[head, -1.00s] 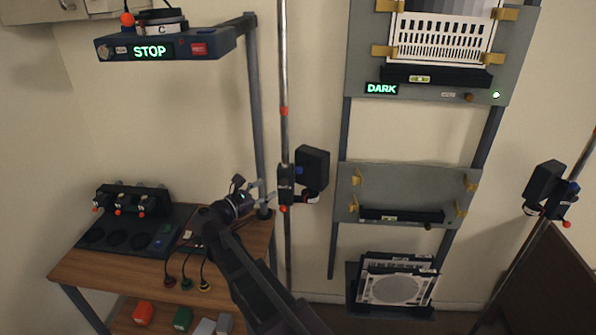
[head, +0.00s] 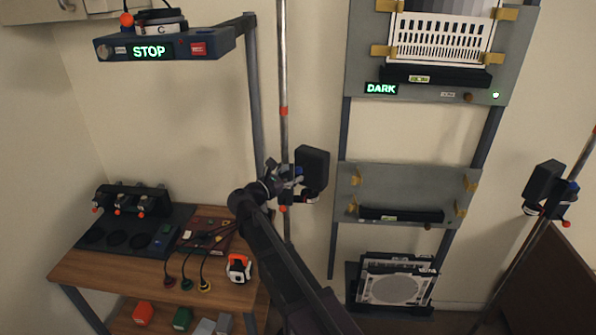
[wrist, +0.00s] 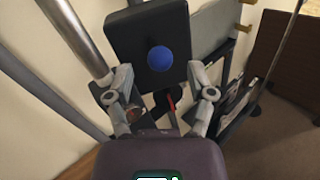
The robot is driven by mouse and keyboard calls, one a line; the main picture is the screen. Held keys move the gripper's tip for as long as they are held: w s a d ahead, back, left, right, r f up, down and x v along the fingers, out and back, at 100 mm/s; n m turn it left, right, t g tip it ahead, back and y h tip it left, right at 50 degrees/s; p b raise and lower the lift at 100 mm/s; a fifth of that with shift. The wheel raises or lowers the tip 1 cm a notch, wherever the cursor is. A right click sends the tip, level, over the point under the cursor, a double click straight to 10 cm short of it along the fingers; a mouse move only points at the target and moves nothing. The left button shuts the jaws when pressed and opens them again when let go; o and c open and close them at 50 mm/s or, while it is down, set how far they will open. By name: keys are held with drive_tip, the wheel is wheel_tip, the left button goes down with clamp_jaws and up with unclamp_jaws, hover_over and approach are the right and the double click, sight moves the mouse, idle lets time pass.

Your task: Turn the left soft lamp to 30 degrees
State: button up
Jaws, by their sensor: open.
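The left soft lamp (head: 313,168) is a dark box-shaped head on the left upright pole (head: 284,110). My gripper (head: 292,178) is at the lamp's left side and hides part of its mount. In the wrist view the lamp's dark box (wrist: 150,25) fills the top middle, with a round blue knob (wrist: 160,59) facing me. My gripper (wrist: 162,75) is open, its fingers on either side below the knob in the picture. I cannot tell whether they touch the lamp. The lamp's angle marking is not readable.
A second lamp (head: 543,180) is on a pole at the right. Grey panels (head: 350,185) stand behind and right of the left lamp. A wooden bench (head: 100,268) at the left holds cables and an orange-and-white item (head: 238,268). A STOP sign box (head: 150,50) hangs above.

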sight(298, 170)
drive_tip(key=shift+x, duration=1.55)
clamp_jaws()
